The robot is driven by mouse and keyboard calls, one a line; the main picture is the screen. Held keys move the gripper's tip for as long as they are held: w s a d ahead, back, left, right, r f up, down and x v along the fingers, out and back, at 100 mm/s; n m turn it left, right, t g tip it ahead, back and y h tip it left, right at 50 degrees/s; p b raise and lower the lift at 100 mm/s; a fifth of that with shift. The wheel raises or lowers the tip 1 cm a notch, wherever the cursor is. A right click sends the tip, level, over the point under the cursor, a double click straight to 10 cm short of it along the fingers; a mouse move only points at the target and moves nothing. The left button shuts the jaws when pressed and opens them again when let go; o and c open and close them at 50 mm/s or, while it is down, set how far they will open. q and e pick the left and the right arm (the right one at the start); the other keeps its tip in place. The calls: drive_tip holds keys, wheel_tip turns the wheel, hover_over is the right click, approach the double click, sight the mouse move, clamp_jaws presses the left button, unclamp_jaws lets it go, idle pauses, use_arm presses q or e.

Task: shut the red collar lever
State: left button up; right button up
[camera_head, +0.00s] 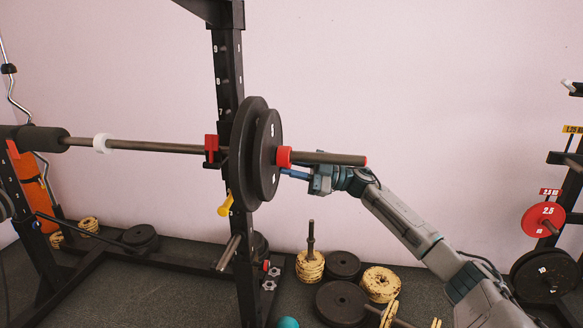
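The red collar (284,157) sits around the bar sleeve (330,158), against the outer side of the black weight plates (268,155). I cannot make out its lever apart from the collar body, so I cannot tell whether it is up or down. My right gripper (296,174) comes in from the right, just below the sleeve. Its blue fingers point left, with their tips just under the collar. I cannot tell whether they touch it, nor how far apart they are. My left gripper is not in view.
The bar (160,147) rests on the black rack upright (229,80) by a red holder (211,150). Black and yellow plates (381,284) lie on the floor. A plate stand (565,200) is at the right.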

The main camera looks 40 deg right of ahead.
clamp_jaws()
drive_tip(key=shift+a+r+p, duration=0.4)
drive_tip(key=shift+r+p, duration=0.05)
drive_tip(key=shift+p, duration=2.05)
idle(2.4)
